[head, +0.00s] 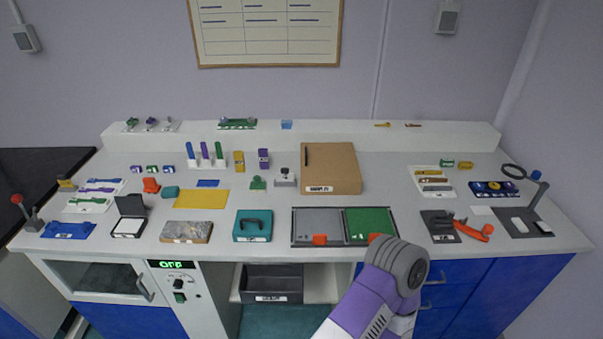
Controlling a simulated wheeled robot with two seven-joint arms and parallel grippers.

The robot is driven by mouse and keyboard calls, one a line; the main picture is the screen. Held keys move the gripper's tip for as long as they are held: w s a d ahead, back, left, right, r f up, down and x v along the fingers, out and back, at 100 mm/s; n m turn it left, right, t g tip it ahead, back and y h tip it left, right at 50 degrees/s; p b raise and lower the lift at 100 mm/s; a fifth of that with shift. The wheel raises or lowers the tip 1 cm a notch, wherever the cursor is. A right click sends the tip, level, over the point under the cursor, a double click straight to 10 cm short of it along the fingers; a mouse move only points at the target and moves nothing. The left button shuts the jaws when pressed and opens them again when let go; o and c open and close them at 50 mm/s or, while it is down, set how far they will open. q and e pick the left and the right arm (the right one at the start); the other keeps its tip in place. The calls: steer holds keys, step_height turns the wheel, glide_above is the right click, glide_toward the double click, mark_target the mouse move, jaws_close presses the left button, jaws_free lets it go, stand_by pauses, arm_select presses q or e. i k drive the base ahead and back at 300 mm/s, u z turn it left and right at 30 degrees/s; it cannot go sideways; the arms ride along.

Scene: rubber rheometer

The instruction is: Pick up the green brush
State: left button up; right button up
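I cannot tell for certain which thing is the green brush. A small green object with a raised grip (258,183) stands on the middle of the bench, right of the yellow mat, and may be it. A slim green upright piece (219,154) stands in a white holder behind, beside a purple and a blue one. One of my arms, purple with a grey rounded joint, reaches in from the bottom right of centre and overlaps the bench's front edge. No gripper fingers show on it. My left gripper is not in view, and neither is my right gripper.
A yellow mat (201,198), a teal case (253,225) and a cardboard box (331,173) are around the middle. A tray with a grey half (318,223) and a green half lies at the front. A grey instrument (286,179) stands just right of the small green object.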

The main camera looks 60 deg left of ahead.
mark_target(258, 186)
steer(key=i, duration=0.95)
steer(key=u, duration=2.5)
